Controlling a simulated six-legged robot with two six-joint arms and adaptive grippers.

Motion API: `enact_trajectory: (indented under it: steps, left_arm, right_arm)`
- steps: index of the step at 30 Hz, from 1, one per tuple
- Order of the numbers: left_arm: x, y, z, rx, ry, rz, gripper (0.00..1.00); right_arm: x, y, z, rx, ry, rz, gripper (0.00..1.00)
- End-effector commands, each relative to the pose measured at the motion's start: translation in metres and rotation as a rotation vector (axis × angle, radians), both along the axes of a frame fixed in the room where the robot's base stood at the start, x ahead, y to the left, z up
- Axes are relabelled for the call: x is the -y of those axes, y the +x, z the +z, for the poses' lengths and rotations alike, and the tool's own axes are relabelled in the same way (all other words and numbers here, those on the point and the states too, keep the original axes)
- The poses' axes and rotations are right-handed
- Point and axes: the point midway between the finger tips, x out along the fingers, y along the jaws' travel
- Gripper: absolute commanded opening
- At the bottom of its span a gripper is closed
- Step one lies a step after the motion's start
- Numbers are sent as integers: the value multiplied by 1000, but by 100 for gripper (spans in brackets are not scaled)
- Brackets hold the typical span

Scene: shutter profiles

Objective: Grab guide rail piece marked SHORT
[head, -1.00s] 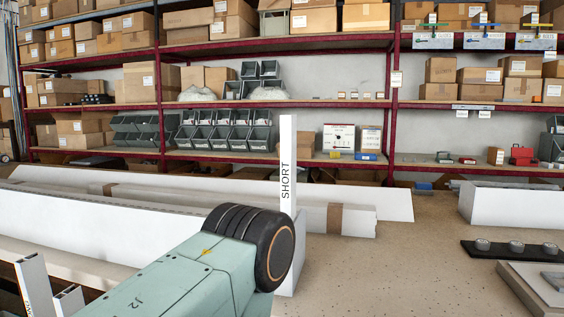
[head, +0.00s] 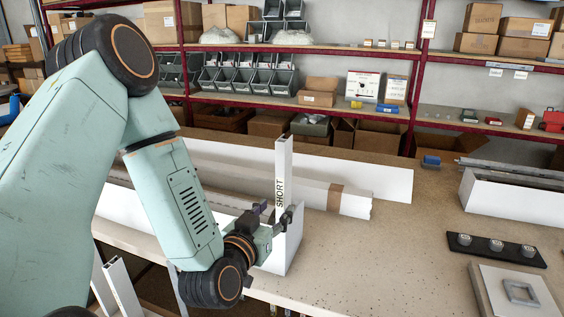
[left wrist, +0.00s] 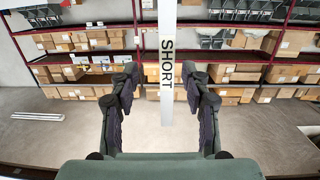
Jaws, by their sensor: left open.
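The guide rail piece marked SHORT (head: 283,160) is a slim white bar with black lettering. It stands upright at the near end of a long white trough (head: 282,252) on the workbench. My left gripper (head: 277,214) is at the bar's lower part in the head view, with its fingers open. In the left wrist view the SHORT bar (left wrist: 167,60) runs down between the two dark fingers of the left gripper (left wrist: 160,76), with a gap on each side. The bar's foot is hidden in the head view. My right gripper is not in view.
Long white profiles (head: 375,180) lie behind the bar on the workbench (head: 400,255). More white profile ends (head: 122,287) stand at the lower left. A black strip with round knobs (head: 495,247) lies at the right. Shelves with boxes and bins fill the back.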

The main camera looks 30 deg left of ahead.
Motion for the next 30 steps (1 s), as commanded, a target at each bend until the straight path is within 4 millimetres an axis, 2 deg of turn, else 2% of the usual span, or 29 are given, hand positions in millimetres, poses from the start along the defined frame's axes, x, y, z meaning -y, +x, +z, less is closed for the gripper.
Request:
enact_trajectory:
  steps: [1,3,6,17,24,30]
  left_arm:
    - [-6,1,22,34,1,18,47]
    - [-11,2,36,68,9,31,47]
    - [-14,3,45,93,14,41,47]
    - [-21,39,45,98,19,43,47]
    - [-27,71,44,96,18,43,47]
    - [-29,80,44,96,15,43,47]
  right_arm:
    - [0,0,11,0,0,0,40]
    - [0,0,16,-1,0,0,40]
    - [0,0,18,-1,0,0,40]
    - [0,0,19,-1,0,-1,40]
    - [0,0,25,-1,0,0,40]
    - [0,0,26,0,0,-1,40]
